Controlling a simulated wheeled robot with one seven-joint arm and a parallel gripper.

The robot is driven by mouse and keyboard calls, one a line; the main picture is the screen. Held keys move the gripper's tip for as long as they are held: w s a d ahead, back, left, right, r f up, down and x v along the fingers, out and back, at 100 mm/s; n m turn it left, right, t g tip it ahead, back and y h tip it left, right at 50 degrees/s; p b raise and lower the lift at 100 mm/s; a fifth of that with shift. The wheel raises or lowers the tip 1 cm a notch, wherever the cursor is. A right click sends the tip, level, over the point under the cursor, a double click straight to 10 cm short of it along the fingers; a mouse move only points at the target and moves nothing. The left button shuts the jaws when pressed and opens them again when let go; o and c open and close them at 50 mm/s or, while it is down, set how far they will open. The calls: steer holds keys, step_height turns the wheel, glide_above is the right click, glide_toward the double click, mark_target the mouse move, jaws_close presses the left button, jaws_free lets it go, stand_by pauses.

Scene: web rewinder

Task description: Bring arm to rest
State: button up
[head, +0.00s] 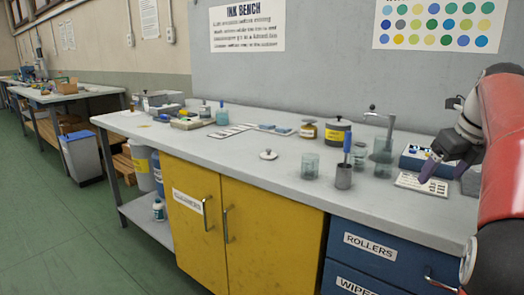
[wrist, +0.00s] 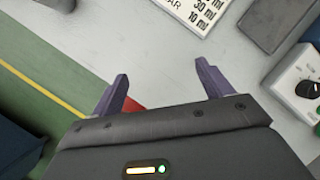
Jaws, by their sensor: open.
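My gripper (head: 435,165) is at the right end of the ink bench in the head view, with my red arm reaching in from the right edge. Its two purple fingers point down and to the left, near a printed white card (head: 421,184) on the bench. In the wrist view my gripper (wrist: 161,82) has its fingers spread apart with nothing between them. Past the fingertips lie the pale bench top (wrist: 150,50) and, to the left, the green floor (wrist: 40,65). I cannot tell how high the fingers are above the bench.
A blue-and-white device (head: 416,158) stands close behind my gripper; its dial shows in the wrist view (wrist: 309,88). The bench's front middle is mostly clear.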

steer(key=s+a+n, duration=0.1)
steer(key=a+n, duration=0.1)
steer(key=s+a+f+n, duration=0.1)
steer(key=a+n, duration=0.2)
steer(key=s+a+n, duration=0.1)
steer(key=a+n, duration=0.2)
steer(key=shift+s+a+f, duration=0.15)
steer(key=shift+s+f, duration=0.15)
steer(key=shift+s, duration=0.1)
steer(key=s+a+f+n, duration=0.8)
steer(key=s+f+n, duration=0.1)
steer(key=n, duration=0.4)
steer(key=s+a+f+n+t, duration=0.1)
steer(key=s+a+f+n, duration=0.7)
steer(key=n, duration=0.5)
steer(key=shift+s+f, duration=0.55)
steer(key=shift+s, duration=0.5)
steer(key=shift+c, duration=0.5)
